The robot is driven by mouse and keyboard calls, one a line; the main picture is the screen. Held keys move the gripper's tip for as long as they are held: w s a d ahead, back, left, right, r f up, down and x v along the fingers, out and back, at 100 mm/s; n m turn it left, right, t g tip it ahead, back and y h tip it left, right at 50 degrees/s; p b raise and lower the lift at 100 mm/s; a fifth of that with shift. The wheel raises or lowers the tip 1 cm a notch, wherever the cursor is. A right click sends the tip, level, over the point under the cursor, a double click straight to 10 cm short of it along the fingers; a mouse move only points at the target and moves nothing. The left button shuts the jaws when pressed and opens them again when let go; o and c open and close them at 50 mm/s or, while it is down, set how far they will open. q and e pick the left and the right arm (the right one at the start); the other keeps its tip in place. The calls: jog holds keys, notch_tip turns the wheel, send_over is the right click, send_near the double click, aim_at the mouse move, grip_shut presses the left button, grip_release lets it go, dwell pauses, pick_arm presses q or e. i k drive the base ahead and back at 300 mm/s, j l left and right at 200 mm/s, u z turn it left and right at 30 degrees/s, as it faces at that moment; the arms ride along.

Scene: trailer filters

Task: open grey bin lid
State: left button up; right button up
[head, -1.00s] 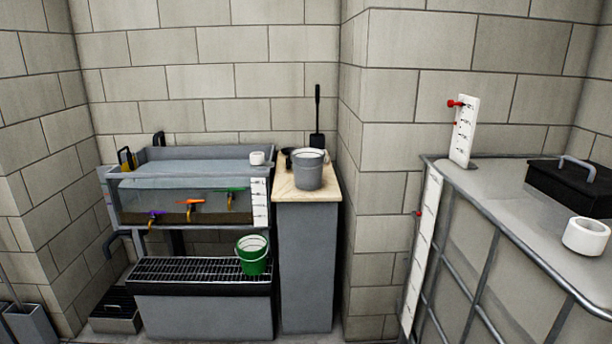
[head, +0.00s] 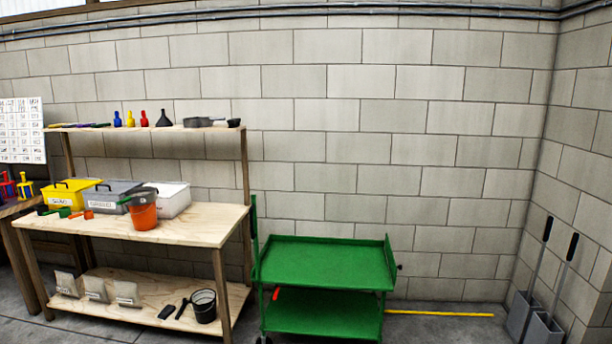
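A grey bin (head: 104,203) with a label on its front stands on the wooden workbench (head: 190,232), left of the picture's middle. Its grey lid (head: 112,187) is shut, with a dark handle on top. A yellow bin (head: 62,197) stands close to its left and a white bin (head: 174,200) to its right. An orange bucket (head: 143,214) stands in front and hides part of its right side. Neither gripper shows in the head view.
Small scoops (head: 70,214) lie before the yellow bin. A shelf (head: 150,128) with bottles and pans runs above the bench. A green cart (head: 325,263) stands right of the bench. Long-handled dustpans (head: 540,320) stand in the right corner.

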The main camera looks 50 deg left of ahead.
aim_at(112, 186)
jog(key=u, duration=2.75)
jog(key=i+j+u, duration=0.1)
jog(key=i+u, duration=0.35)
jog(key=i, duration=1.05)
